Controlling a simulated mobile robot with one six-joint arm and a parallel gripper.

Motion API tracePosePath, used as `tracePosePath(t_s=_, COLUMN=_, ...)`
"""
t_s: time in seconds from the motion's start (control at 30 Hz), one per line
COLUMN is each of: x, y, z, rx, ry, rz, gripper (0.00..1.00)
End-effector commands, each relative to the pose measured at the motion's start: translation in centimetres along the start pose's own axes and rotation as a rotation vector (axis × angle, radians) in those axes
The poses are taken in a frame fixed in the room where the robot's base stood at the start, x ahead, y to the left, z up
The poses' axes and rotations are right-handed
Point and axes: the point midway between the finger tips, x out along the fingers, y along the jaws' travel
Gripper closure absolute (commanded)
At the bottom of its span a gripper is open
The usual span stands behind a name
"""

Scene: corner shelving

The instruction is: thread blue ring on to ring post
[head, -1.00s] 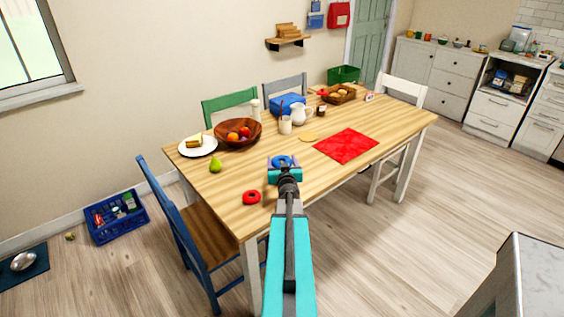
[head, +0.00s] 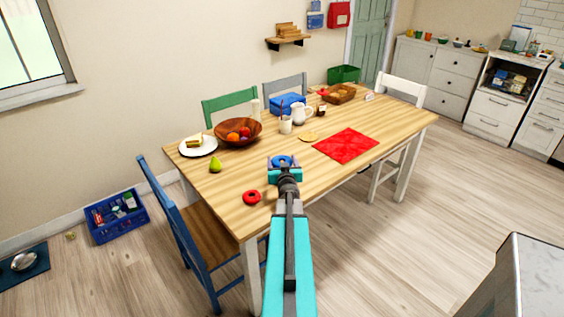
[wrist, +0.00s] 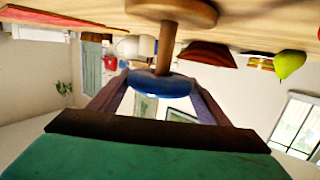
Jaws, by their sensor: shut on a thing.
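The blue ring (head: 282,160) is held between the two fingers of my gripper (head: 283,164), above the near side of the wooden table. In the wrist view, which is upside down, the blue ring (wrist: 160,84) sits flat between the fingers of my gripper (wrist: 158,92). The wooden ring post (wrist: 166,45) rises from its round base (wrist: 172,10) on the table and meets the ring at its upper end. The ring is well clear of the base. I cannot tell whether the post's tip is inside the hole. The post is mostly hidden in the head view.
A green pear (head: 215,165), a fruit bowl (head: 237,139) and a plate (head: 198,147) stand further left. A red mat (head: 346,146) lies to the right. A white jug (head: 299,114) stands behind.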

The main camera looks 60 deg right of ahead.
Motion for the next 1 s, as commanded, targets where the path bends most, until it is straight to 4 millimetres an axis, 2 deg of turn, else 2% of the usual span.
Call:
tracePosePath(t_s=0.83, x=0.0, y=-0.01, z=0.0, rx=0.0, ry=0.0, rz=0.0, gripper=0.51)
tracePosePath(t_s=0.87, x=0.0, y=-0.01, z=0.0, rx=0.0, ry=0.0, rz=0.0, gripper=0.24)
tracePosePath(t_s=0.97, x=0.0, y=-0.01, z=0.0, rx=0.0, ry=0.0, rz=0.0, gripper=0.08)
tracePosePath(t_s=1.0, x=0.0, y=0.0, z=0.0, rx=0.0, ry=0.0, rz=0.0, gripper=0.08)
